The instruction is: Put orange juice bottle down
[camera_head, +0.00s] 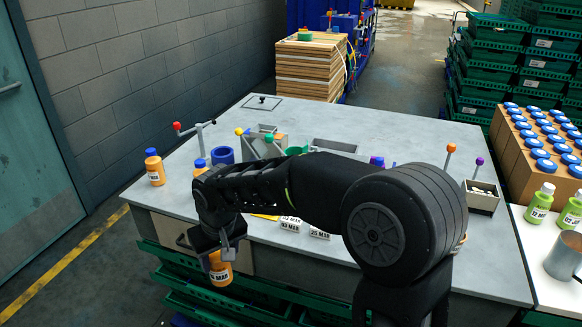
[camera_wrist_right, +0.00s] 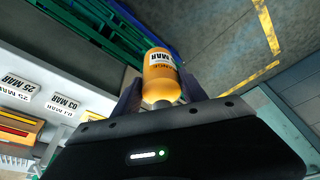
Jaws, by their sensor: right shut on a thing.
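My right gripper (camera_head: 219,248) is shut on an orange juice bottle (camera_head: 220,272) with a white date label. It holds the bottle in the air just off the table's front edge, at the front left, above green crates. In the right wrist view the bottle (camera_wrist_right: 160,72) sits between the two fingers, its label upside down in that picture. A second orange bottle (camera_head: 154,168) with a blue cap stands upright at the table's left side. A third blue-capped orange bottle (camera_head: 200,168) stands partly hidden behind my right arm. My left gripper is not in view.
The grey table (camera_head: 450,255) carries date cards (camera_head: 290,223), a blue ring-shaped holder (camera_head: 222,155), and levers with coloured knobs. Green crates (camera_head: 190,290) are below the front edge.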

